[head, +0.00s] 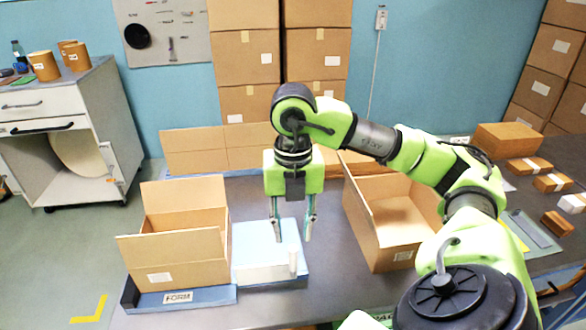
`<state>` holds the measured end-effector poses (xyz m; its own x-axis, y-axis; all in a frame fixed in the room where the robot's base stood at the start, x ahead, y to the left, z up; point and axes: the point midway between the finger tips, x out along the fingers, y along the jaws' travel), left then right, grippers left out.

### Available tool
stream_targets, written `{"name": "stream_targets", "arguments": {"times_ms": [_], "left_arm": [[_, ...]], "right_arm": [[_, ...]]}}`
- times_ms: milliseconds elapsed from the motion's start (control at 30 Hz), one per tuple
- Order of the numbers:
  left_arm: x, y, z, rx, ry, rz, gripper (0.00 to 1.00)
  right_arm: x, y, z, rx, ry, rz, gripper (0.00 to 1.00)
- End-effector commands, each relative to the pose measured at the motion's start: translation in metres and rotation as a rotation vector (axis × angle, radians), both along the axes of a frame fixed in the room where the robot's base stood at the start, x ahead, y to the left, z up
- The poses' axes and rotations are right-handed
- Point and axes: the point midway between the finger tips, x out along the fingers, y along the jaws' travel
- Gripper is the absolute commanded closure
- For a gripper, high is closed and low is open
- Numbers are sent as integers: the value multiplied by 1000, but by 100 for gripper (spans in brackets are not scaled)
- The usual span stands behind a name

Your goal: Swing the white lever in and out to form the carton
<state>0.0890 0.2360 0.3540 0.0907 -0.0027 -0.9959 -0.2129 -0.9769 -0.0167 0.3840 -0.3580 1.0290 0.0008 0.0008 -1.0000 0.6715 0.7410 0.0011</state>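The white lever (293,262) is a short upright post at the front right corner of a white block (262,252) on a blue base. Left of the block, an open brown carton (187,262) with raised flaps stands on a blue base labelled FORM (178,297). My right gripper (292,238) points down above the white block, behind and above the lever in the picture. Its two fingers are apart with nothing between them. I cannot tell how far it is above the block. My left gripper is not in view.
A second open carton (400,222) stands right of the block, partly behind my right arm. Flat brown cardboard (215,148) stands along the table's back edge. Small packets (552,182) lie at the right. The grey table (330,285) is bare in front of the second carton.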

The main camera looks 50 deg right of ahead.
Motion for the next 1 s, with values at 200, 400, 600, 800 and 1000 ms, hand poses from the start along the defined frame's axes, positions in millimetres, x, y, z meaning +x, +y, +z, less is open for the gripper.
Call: {"name": "stream_targets", "arguments": {"times_ms": [200,400,600,800,1000], "left_arm": [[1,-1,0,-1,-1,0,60],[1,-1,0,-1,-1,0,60],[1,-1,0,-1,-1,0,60],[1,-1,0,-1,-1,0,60],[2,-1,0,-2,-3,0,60]], "right_arm": [[0,0,25,1,-1,1,68],[0,0,30,1,1,0,68],[0,0,30,0,1,0,68],[0,0,29,0,1,0,68],[0,0,29,0,1,0,68]]}}
